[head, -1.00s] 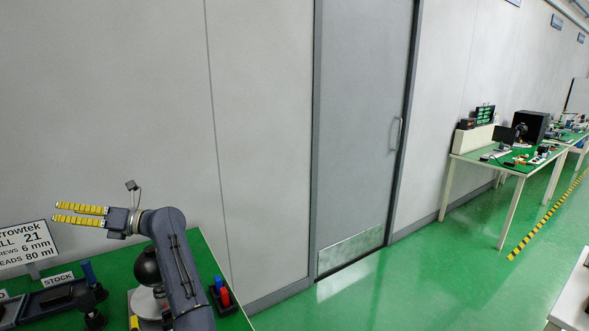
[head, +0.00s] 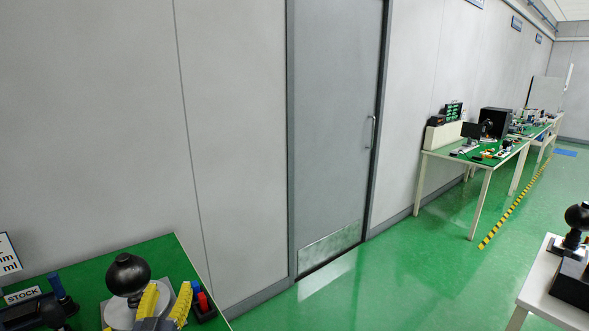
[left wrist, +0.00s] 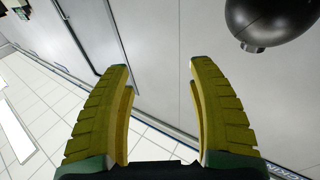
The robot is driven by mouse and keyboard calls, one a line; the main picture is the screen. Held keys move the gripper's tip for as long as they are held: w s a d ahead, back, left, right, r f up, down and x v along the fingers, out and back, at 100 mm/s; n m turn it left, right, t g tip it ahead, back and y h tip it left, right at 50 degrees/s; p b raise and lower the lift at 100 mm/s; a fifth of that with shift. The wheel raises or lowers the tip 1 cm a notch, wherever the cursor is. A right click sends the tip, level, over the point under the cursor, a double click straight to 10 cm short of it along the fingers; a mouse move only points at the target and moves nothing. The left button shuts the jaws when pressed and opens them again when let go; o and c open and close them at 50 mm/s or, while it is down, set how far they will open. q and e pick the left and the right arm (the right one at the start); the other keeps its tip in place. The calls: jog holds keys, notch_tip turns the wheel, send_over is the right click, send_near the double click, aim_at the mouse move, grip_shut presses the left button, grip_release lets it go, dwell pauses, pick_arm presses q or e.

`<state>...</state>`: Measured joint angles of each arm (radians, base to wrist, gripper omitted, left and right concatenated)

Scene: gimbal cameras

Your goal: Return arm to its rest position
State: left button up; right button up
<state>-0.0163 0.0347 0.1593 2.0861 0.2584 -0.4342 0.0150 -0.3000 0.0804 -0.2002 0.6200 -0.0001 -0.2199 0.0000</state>
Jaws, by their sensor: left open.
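My left gripper (head: 168,293) is at the bottom left of the head view, low over the green bench, with its yellow fingers spread and nothing between them. It stands in front of a black ball on a round white base. In the left wrist view the gripper (left wrist: 158,68) shows both ribbed yellow fingers apart and empty. Most of my left arm is below the picture edge. My right gripper is in neither view.
The black ball (head: 128,274) is close beside the left fingers and also shows in the left wrist view (left wrist: 272,18). Red and blue pieces (head: 203,299) stand to the right. Another white table (head: 553,300) stands at right.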

pick_arm(q)
jog(key=s+d+f+m+g, duration=0.3)
jog(key=s+f+m+g, duration=0.3)
jog(key=s+f, duration=0.85)
jog(key=s+a+f+m+g+y, duration=0.1)
jog(key=s+f+g, duration=0.2)
jog(key=s, duration=0.6)
jog(key=s+a+f+m+g+y, duration=0.1)
jog(key=s+f+g+y, duration=0.15)
jog(key=s, duration=0.55)
jog(key=s+d+f+g+h, duration=0.2)
jog(key=d+f, duration=0.1)
jog(key=f, duration=1.3)
jog(key=s+d+f+g+h, duration=0.1)
jog(key=s+d+f+h, duration=0.15)
jog(key=f, duration=1.35)
jog(key=s+f+n+g+h, duration=0.1)
jog(key=s+f+n+g, duration=0.2)
jog(key=s+f, duration=1.7)
jog(key=shift+s+d, duration=0.15)
jog(key=shift+d, duration=0.05)
